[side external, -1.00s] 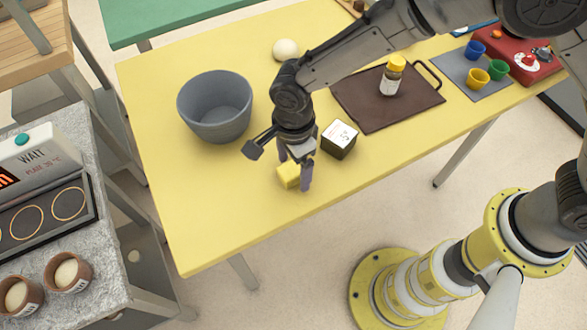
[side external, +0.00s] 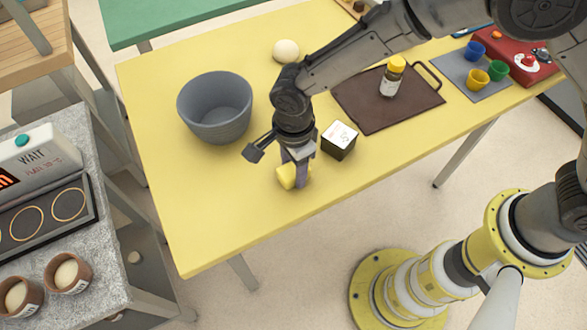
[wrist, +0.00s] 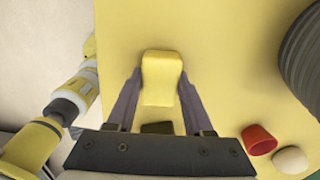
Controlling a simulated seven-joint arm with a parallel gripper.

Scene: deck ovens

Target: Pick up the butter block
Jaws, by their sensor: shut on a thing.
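The butter block (side external: 287,177) is a small yellow block on the yellow table, near its front edge in the side external view. My gripper (side external: 297,178) points down over it with its fingers shut on the block's sides. In the wrist view the butter block (wrist: 161,78) sits between the two fingertips of my gripper (wrist: 160,84), one finger on each side. The block appears at table height; I cannot tell whether it touches the table.
A dark box with a white top (side external: 340,138) stands close to the right of my gripper. A grey bowl (side external: 215,107) is behind left, and a pale ball (side external: 286,50) lies further back. A brown tray (side external: 365,115) holds a yellow-capped bottle (side external: 392,76). The table's left front is clear.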

